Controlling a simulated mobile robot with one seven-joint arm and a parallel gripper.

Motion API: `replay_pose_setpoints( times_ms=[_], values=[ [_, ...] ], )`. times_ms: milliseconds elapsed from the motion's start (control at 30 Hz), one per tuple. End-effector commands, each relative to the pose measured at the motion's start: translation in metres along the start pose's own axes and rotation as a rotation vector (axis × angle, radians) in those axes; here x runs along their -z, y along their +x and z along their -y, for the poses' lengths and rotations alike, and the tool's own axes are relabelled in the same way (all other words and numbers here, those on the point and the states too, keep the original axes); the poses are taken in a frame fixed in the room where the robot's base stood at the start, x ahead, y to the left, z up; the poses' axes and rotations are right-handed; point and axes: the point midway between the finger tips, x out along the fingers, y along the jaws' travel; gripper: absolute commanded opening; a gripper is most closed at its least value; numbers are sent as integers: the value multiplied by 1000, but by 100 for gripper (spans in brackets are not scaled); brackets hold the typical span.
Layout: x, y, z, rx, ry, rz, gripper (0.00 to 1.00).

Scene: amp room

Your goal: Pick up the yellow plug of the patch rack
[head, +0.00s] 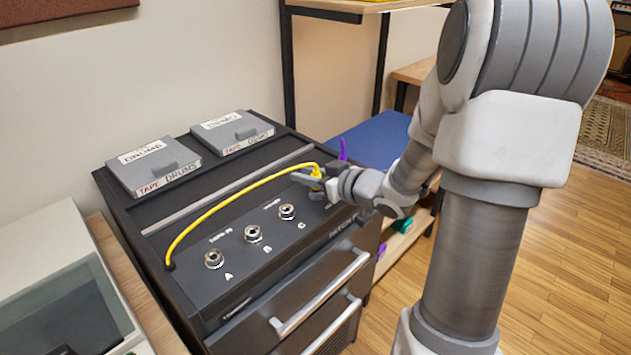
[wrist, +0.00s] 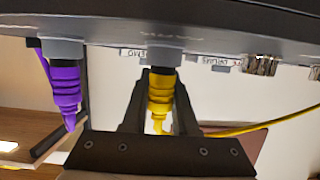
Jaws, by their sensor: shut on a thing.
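The yellow plug (head: 317,173) is at the right end of the patch rack's dark sloped panel (head: 235,285). In the wrist view the yellow plug (wrist: 160,92) sits between the two fingers of my gripper (wrist: 160,100), which is shut on it. Its black end meets a grey collar on the panel, so it appears still seated there. In the head view my gripper (head: 318,182) partly hides the plug. A yellow cable (head: 225,200) arcs from it to the panel's left end.
A purple plug (wrist: 64,88) stands in a similar collar close beside my gripper. Metal sockets A (head: 214,258), B (head: 253,234) and C (head: 287,211) are empty. Two grey tape boxes (head: 153,165) (head: 232,132) lie on the rack top. Drawer handles (head: 320,290) stick out in front.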

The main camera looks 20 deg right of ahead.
Motion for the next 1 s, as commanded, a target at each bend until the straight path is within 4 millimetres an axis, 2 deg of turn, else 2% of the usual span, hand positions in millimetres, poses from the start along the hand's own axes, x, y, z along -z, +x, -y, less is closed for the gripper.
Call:
replay_pose_setpoints(
  times_ms=[267,433,567,1000],
  values=[
    [6,-2,0,0,-1,-1,0],
    [22,-7,0,-1,-2,-1,0],
    [44,-14,0,0,-4,-1,0],
    [69,-99,-44,-4,-1,0,0]
  ],
)
